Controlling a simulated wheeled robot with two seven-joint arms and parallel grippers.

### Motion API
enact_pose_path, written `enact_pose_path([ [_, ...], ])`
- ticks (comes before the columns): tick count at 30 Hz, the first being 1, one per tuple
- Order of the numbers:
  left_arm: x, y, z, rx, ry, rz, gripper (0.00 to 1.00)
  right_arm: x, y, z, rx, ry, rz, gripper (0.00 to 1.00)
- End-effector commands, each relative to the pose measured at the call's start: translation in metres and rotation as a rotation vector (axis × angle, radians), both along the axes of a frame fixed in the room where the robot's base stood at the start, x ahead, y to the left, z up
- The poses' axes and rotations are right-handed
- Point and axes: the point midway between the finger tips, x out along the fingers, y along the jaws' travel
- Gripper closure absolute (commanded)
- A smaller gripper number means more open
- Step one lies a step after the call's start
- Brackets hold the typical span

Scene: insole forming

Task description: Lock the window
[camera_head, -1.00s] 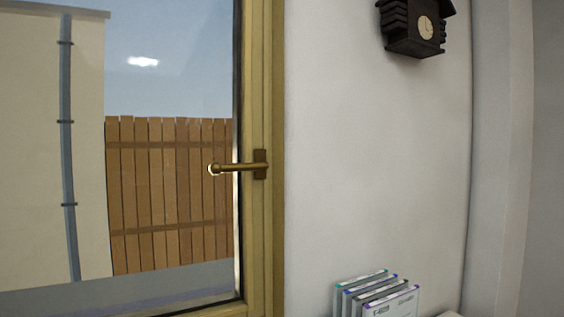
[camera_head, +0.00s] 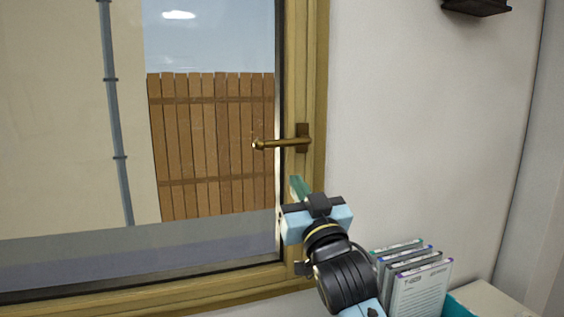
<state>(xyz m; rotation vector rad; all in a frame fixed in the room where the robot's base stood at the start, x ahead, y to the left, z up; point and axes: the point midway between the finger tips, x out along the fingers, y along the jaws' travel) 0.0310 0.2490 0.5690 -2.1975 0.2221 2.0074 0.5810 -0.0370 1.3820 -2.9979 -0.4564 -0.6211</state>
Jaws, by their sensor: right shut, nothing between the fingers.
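The window (camera_head: 306,75) has a yellowish wooden frame and a glass pane. Its brass handle (camera_head: 275,144) sits on a dark plate on the right side of the frame. The handle lies about level, its free end pointing left over the glass. My right gripper (camera_head: 299,187) is below the handle, in front of the frame's right side, apart from the handle in the picture. Its fingers are shut and hold nothing; they point up toward the handle. My left gripper is not in view.
Several upright boxes or folders (camera_head: 420,285) stand at the lower right, by a teal container edge (camera_head: 457,306) close to my right arm. The white wall (camera_head: 420,130) right of the window is clear.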

Motion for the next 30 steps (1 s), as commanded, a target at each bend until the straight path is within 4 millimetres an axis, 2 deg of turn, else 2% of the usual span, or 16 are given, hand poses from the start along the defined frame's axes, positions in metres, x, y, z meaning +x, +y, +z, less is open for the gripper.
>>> enact_pose_path([
  [1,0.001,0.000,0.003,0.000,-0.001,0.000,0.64,-0.010,0.001,0.029,0.015,-0.050,0.006,1.00],
  [3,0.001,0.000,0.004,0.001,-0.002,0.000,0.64,-0.020,0.001,0.052,0.030,-0.090,0.012,1.00],
  [6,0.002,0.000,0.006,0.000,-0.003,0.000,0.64,-0.026,0.002,0.068,0.040,-0.118,0.017,1.00],
  [11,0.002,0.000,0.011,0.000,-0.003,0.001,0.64,-0.014,0.006,0.079,0.040,-0.122,0.017,1.00],
  [26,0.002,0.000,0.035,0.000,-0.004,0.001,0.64,0.055,0.029,0.121,0.039,-0.120,0.017,1.00],
  [27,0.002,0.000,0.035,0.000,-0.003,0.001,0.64,0.057,0.029,0.110,0.040,-0.115,0.017,1.00],
  [30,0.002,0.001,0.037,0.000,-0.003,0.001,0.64,0.059,0.030,0.094,0.039,-0.115,0.016,1.00],
])
